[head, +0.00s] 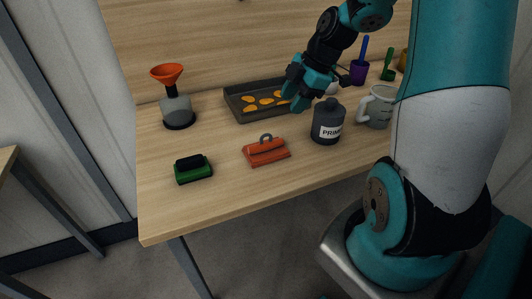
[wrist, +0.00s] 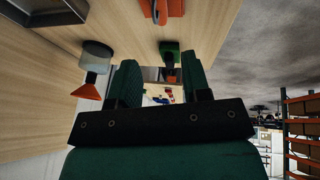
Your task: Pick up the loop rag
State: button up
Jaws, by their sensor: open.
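The loop rag, a red-orange folded cloth with a grey loop on its far edge (head: 266,152), lies on the wooden table near the middle of the front part. Part of a red-orange thing that looks like the rag shows at the top edge of the wrist view (wrist: 172,8). My gripper (head: 300,100) is above the table, behind and to the right of the rag, over the right end of the dark tray. In the wrist view its two green fingers (wrist: 160,78) are spread, with nothing held between them. The gripper is apart from the rag.
A green block with a black top (head: 193,169) lies left of the rag. A grey bottle with an orange funnel (head: 176,98) stands behind it. The dark tray (head: 238,112) holds orange pieces. A dark labelled jar (head: 327,122) and a grey mug (head: 377,107) stand to the right.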

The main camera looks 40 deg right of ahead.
send_over(263, 144)
jog(key=s+d, duration=0.2)
notch_tip(263, 144, down, 9)
jog(key=shift+d+r+p, duration=0.1)
jog(key=shift+d+p, duration=0.05)
jog(key=shift+p, duration=0.25)
jog(key=shift+p+x, duration=0.65)
jog(key=shift+x, duration=2.15)
jog(key=shift+w+r, duration=0.1)
jog(key=shift+r, duration=0.05)
jog(key=c, duration=0.7)
